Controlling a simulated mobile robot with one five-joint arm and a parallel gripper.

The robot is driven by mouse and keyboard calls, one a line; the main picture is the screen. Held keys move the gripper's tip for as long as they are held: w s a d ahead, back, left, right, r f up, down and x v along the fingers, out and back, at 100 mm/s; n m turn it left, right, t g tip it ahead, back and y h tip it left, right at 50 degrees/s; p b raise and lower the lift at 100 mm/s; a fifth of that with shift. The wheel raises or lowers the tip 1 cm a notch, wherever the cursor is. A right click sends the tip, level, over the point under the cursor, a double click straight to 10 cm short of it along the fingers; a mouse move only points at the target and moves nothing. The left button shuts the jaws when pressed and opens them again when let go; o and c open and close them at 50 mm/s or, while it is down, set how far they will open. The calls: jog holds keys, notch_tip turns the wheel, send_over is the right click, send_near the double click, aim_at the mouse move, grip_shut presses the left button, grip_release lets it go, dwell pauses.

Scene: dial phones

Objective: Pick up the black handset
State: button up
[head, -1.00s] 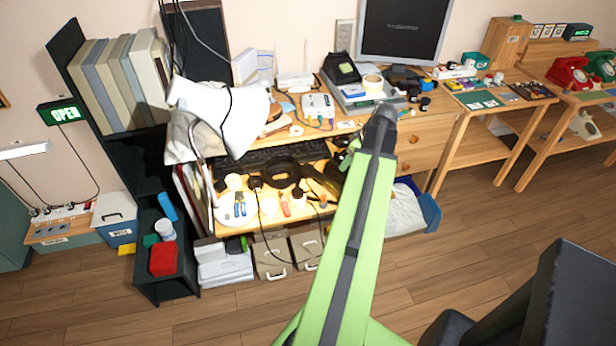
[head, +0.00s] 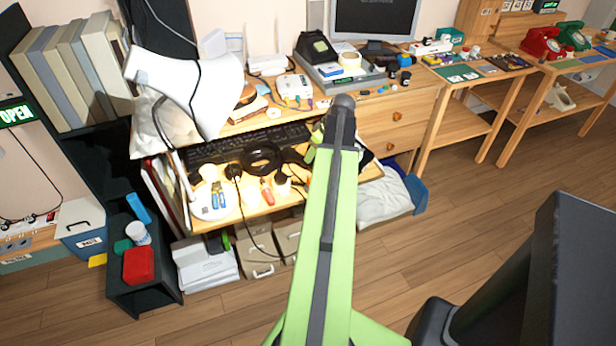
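I cannot make out a black handset for certain in the head view. A red dial phone (head: 540,43) and a dark green dial phone (head: 573,36) stand on the far right table. A pale phone-like object (head: 560,96) is on the shelf below them. A black device (head: 316,47) with a small green patch sits on the desk left of the monitor; I cannot tell if it is a phone. My green arm reaches up over the desk's front. My gripper (head: 313,150) is mostly hidden behind the arm, with only bits of green showing, so its opening is unclear.
The cluttered desk (head: 412,97) holds a monitor (head: 375,18), keyboard (head: 245,143) and a white lamp (head: 190,85). A side table (head: 447,130) stands between it and the phones' table. A dark shelf with binders is at left. The wooden floor at right is mostly clear.

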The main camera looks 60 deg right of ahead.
aim_at(309, 166)
jog(key=shift+w+f, duration=0.15)
jog(key=shift+f, duration=0.2)
jog(key=b+x, duration=0.5)
jog(key=shift+d+f, duration=0.1)
jog(key=shift+f, duration=0.15)
jog(key=shift+r, duration=0.2)
grip_shut()
